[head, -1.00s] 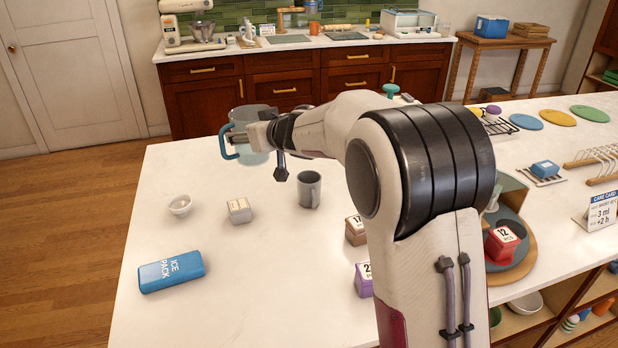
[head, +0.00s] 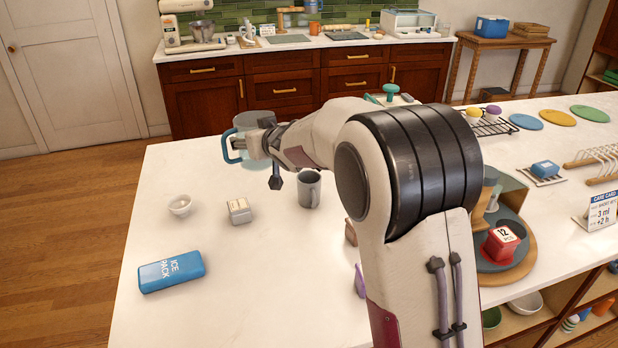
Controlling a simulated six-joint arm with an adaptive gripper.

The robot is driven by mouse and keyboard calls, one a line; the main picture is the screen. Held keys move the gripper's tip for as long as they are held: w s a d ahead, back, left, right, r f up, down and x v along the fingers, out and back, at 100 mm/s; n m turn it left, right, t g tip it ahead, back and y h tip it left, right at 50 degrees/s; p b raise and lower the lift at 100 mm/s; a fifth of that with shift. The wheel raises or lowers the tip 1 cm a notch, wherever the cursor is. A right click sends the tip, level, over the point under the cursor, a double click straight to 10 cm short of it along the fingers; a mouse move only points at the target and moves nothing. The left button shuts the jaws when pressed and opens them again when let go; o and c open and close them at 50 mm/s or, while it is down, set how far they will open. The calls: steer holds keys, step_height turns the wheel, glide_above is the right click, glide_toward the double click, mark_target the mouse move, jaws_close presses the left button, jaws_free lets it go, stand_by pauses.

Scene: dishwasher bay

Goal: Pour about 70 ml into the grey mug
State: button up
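The grey mug (head: 309,190) stands upright on the white counter, its handle toward the right. A see-through jug (head: 252,150) with a blue handle on its left is behind and to the left of the mug, near the counter's back edge. My gripper (head: 264,130) is at the jug's upper right side and appears shut on it; the fingertips are small and partly hidden. The jug looks roughly upright and is not over the mug. I cannot make out its liquid level or whether its base touches the counter.
A small white bowl (head: 180,205), a cream block (head: 239,210) and a blue ice pack (head: 171,271) lie left of the mug. A red block (head: 501,243) sits on a round stand at right. My arm hides part of the counter right of the mug.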

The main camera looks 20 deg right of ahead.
mark_target(254, 170)
steer(key=shift+s+d+f+m+h, duration=0.15)
steer(key=shift+f+m+h, duration=0.35)
steer(key=shift+f, duration=0.35)
steer(key=shift+f, duration=0.1)
steer(key=shift+s+f+m+h, duration=0.15)
steer(key=shift+f+m+h, duration=0.15)
steer(key=shift+f, duration=0.4)
steer(key=shift+s+a+f+m+h, duration=0.15)
steer(key=shift+s+f+h, duration=0.1)
steer(key=shift+f, duration=0.3)
steer(key=shift+s+a+f+m+h, duration=0.1)
steer(key=shift+s+f+m+h, duration=0.1)
steer(key=shift+f, duration=0.35)
steer(key=shift+s+a+f+h, duration=0.15)
steer(key=shift+s+f, duration=0.1)
steer(key=shift+f, duration=0.2)
steer(key=shift+s+a+f, duration=0.2)
steer(key=shift+f, duration=0.3)
steer(key=shift+s+a+f+h, duration=0.15)
steer(key=shift+s+f, duration=0.1)
steer(key=shift+f, duration=0.2)
steer(key=shift+d+m, duration=0.1)
steer(key=shift+m, duration=0.15)
